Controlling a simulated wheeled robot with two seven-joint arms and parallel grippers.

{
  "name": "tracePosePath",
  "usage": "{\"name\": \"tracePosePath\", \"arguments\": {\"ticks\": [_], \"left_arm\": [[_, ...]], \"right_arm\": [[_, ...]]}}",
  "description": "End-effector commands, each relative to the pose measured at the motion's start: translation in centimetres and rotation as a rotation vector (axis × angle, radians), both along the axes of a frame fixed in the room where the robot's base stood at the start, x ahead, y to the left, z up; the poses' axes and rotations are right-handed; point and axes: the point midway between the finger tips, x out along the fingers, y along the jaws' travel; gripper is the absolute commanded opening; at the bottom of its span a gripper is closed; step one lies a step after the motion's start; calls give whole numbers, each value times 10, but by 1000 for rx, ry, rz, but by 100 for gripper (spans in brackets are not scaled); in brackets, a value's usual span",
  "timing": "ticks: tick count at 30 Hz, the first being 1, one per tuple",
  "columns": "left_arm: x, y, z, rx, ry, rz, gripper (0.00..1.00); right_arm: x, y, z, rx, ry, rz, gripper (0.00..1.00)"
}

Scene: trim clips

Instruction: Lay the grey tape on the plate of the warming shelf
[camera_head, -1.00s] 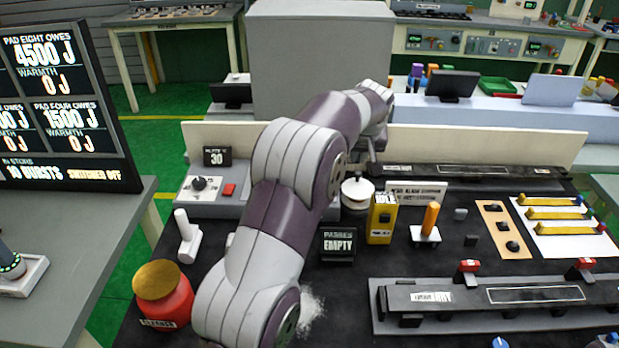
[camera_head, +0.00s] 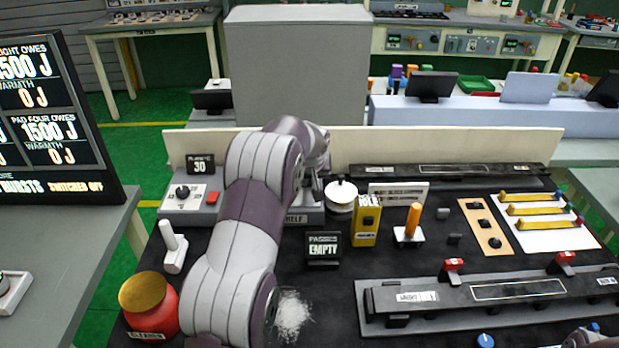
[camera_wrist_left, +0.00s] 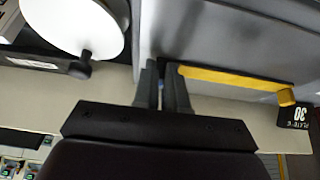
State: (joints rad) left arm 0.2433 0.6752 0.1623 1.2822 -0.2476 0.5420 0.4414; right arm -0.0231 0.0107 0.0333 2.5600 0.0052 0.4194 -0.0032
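The warming shelf is the grey unit (camera_head: 170,208) at the back left of the black bench, with a dial, a red button and a display reading 30 (camera_head: 200,164). My left arm hides most of it, including any plate surface in the head view. My left gripper (camera_wrist_left: 164,75) is over the shelf's right part. A yellow strip (camera_wrist_left: 230,79) runs beside the fingers in the wrist view. I cannot make out the grey tape.
A white round-topped pot (camera_head: 341,195) stands just right of my left gripper. A yellow box (camera_head: 366,221), a dark sign reading EMPTY (camera_head: 323,247) and an orange-handled tool (camera_head: 412,221) stand nearby. A red jar (camera_head: 150,302) and white powder (camera_head: 292,315) are in front.

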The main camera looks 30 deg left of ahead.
Motion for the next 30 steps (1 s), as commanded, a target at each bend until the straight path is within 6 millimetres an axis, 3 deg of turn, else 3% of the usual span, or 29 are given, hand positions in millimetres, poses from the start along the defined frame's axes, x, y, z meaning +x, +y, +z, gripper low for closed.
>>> {"name": "tracePosePath", "arguments": {"ticks": [1, 2, 3, 14, 27, 30], "left_arm": [[0, 0, 0, 0, 0, 0, 24], [0, 0, 0, 0, 0, 0, 34], [0, 0, 0, 0, 0, 0, 37], [-2, -1, 8, 0, -1, 0, 37], [-43, -24, 93, 1, -3, 0, 37], [-49, -27, 104, 1, -2, 0, 37]], "right_arm": [[0, 0, 0, 0, 0, 0, 41], [0, 0, 0, 0, 0, 0, 41], [0, 0, 0, 0, 0, 0, 41], [0, 0, 2, 0, 0, 0, 41], [0, 0, -6, 0, 0, 0, 41], [0, 0, -6, 0, 0, 0, 41]]}}
